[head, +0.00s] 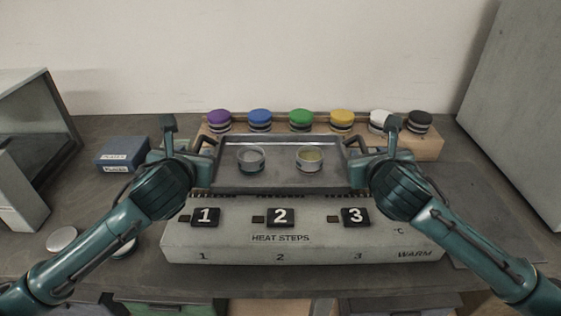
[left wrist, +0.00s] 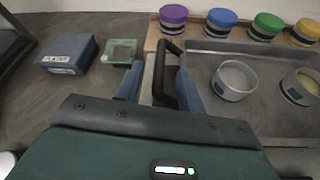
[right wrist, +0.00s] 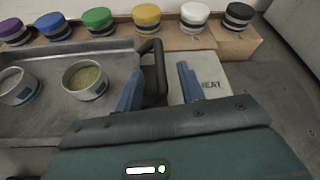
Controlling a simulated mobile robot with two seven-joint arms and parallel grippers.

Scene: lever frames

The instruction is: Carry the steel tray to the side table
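The steel tray (head: 290,185) is level on or just above the grey heating unit in the head view; I cannot tell whether they touch. It holds two small round tins, one at left (head: 251,158) and one with yellowish contents at right (head: 310,159). A black handle rises at each end. My left gripper (left wrist: 160,92) is open, its blue fingers on either side of the left handle (left wrist: 167,62). My right gripper (right wrist: 160,88) is open, its fingers on either side of the right handle (right wrist: 154,70). I cannot make out a side table.
The heating unit (head: 320,243) carries plates numbered 1, 2 and 3. Behind the tray, a wooden rack (head: 431,147) holds several jars with coloured lids. A blue box (head: 122,153) and a green-lidded box (left wrist: 121,52) stand left. Cabinets stand at both sides. The bench at right is clear.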

